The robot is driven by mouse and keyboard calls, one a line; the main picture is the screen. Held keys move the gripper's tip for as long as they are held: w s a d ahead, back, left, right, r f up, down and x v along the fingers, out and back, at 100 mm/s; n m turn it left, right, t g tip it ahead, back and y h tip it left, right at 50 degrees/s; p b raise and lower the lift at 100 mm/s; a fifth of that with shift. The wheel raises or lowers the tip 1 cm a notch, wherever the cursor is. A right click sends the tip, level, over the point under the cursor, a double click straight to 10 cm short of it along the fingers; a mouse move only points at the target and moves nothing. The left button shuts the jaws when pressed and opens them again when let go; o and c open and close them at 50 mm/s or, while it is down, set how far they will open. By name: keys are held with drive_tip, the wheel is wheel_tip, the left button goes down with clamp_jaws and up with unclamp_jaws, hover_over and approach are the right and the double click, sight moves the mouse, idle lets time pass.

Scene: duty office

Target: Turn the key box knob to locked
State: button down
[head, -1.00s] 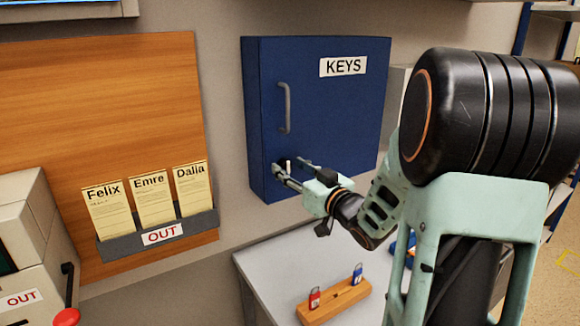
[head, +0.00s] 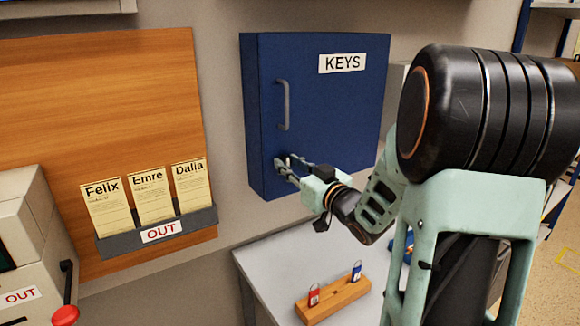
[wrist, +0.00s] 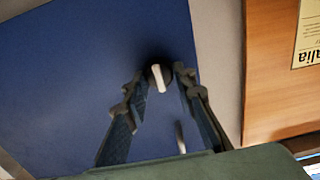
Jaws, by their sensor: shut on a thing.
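The blue key box (head: 340,105) hangs on the wall, its door shut and labelled KEYS. Its knob (wrist: 158,77) is a dark round with a pale bar across it, low on the door near the handle-side edge. In the wrist view the bar stands nearly along the picture's vertical, slightly tilted. My gripper (head: 285,165) is at the knob, one finger on each side, and shut on it. In the wrist view the gripper (wrist: 160,80) has its fingertips on either side of the knob. In the head view the fingers partly hide the knob.
A grey handle (head: 283,105) stands out above the knob. Left is a wooden board (head: 100,80) with a card holder marked OUT (head: 155,232). Below is a grey table (head: 270,262) bearing a wooden block (head: 335,300) with red and blue padlocks.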

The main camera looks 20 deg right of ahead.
drive_tip(key=shift+f+b, duration=0.1)
drive_tip(key=shift+b, duration=0.2)
drive_tip(key=shift+a+f+n+b, duration=0.1)
drive_tip(key=shift+a+n+b, duration=0.05)
drive_tip(key=shift+n+b, duration=9.3)
drive_tip(key=shift+m+b, duration=0.45)
drive_tip(key=shift+b, duration=0.15)
drive_tip(key=c, duration=1.6)
unclamp_jaws()
